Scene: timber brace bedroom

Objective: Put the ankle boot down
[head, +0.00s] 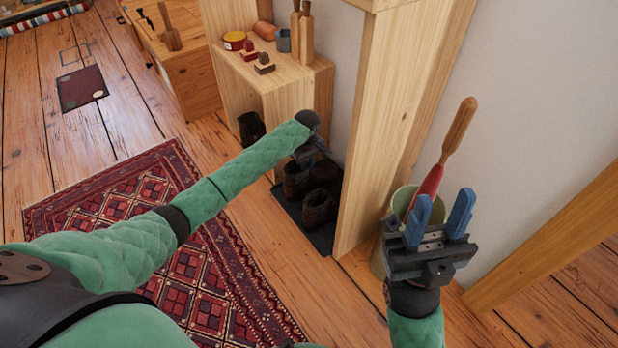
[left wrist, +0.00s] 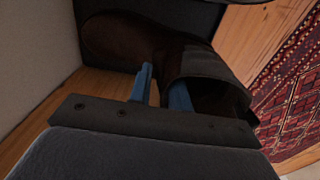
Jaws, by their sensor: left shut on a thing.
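My left gripper (head: 308,163) reaches down beside the wooden shelf unit. In the left wrist view its blue fingers (left wrist: 162,88) are closed on the upper part of a dark brown ankle boot (left wrist: 115,38). This boot seems to be the one directly under the gripper in the head view (head: 295,183). Another brown boot (head: 318,207) is beside it on a dark mat (head: 318,238). I cannot tell whether the held boot's sole touches the mat. My right gripper (head: 440,215) is open and empty at the right, its blue fingers pointing up.
A black boot-like item (head: 251,128) stands by the shelf unit (head: 290,95), which carries tins, brushes and wooden tools. A wooden post (head: 385,130) rises right of the mat. A bin (head: 402,200) with a red-handled tool stands behind my right gripper. A patterned rug (head: 190,255) lies left.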

